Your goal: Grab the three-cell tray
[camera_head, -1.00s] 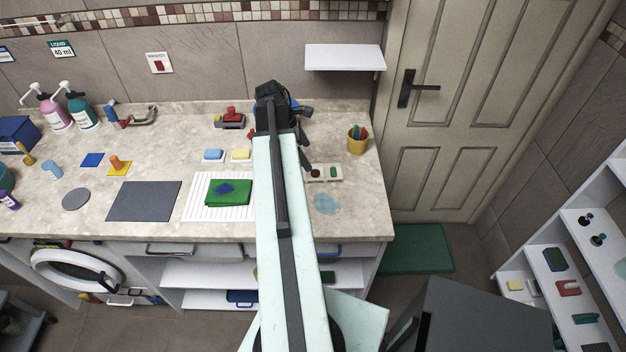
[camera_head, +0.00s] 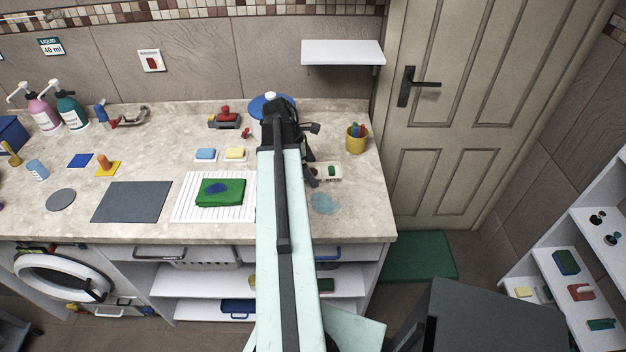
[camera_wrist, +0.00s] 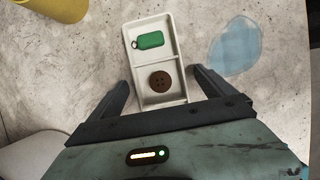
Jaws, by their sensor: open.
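The white tray (camera_wrist: 148,67) lies on the counter in the wrist view. One cell holds a green tag-like item (camera_wrist: 150,40) with a small ring, another a brown button (camera_wrist: 160,81). A third cell cannot be made out; the near end is hidden by my gripper. My gripper (camera_wrist: 161,80) is open, with one finger on each side of the tray's near part. I cannot tell whether the fingers touch it. In the head view the tray (camera_head: 337,178) is partly hidden behind my gripper (camera_head: 311,178).
A pale blue puddle-like patch (camera_wrist: 234,46) lies right of the tray. A yellow cup (camera_head: 356,140) with pens stands behind it, also at the wrist view's upper left (camera_wrist: 52,8). A white ribbed board with a green cloth (camera_head: 232,196) lies to the left.

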